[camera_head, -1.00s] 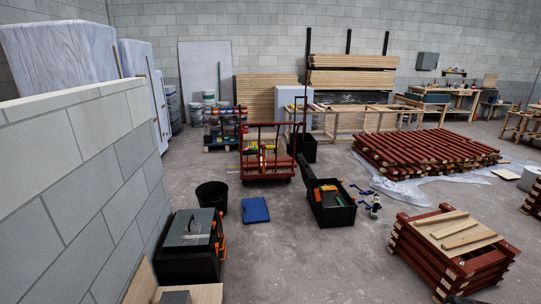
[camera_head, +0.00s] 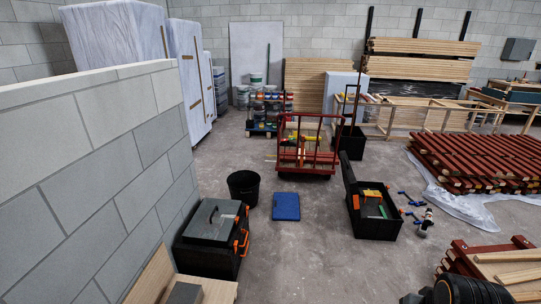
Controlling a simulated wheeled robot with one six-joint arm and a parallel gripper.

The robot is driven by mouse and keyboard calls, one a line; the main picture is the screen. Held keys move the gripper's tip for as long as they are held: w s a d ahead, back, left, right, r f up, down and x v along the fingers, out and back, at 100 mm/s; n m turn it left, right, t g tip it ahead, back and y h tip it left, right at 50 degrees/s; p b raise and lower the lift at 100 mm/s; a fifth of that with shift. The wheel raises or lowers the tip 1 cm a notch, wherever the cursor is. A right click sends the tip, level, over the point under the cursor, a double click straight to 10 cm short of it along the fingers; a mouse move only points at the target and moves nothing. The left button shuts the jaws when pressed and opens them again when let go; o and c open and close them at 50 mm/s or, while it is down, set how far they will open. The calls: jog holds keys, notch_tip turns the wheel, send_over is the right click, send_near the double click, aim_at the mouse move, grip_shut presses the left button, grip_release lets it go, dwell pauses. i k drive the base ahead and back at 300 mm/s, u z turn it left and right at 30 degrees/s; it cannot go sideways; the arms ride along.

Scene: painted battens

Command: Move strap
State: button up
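I cannot make out a strap for certain in this view. An open black toolbox (camera_head: 378,227) on the floor holds orange, yellow and green items too small to name. Small blue and black items (camera_head: 412,207) lie on the floor to its right. A red cart (camera_head: 306,168) farther back carries small yellow and red items. A dark rounded part, probably of my arm, shows at the bottom right edge. My gripper's fingers are not in view.
A block wall (camera_head: 95,190) stands close on the left, with a closed black toolbox (camera_head: 212,240) beside it. A black bucket (camera_head: 243,187) and a blue lid (camera_head: 286,206) are on the floor. Red battens (camera_head: 475,160) are stacked at right.

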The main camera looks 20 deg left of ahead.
aim_at(302, 152)
jog(key=u, duration=0.7)
jog(key=i, duration=2.9)
jog(key=u, duration=3.15)
jog(key=k, duration=1.55)
jog(key=z, duration=1)
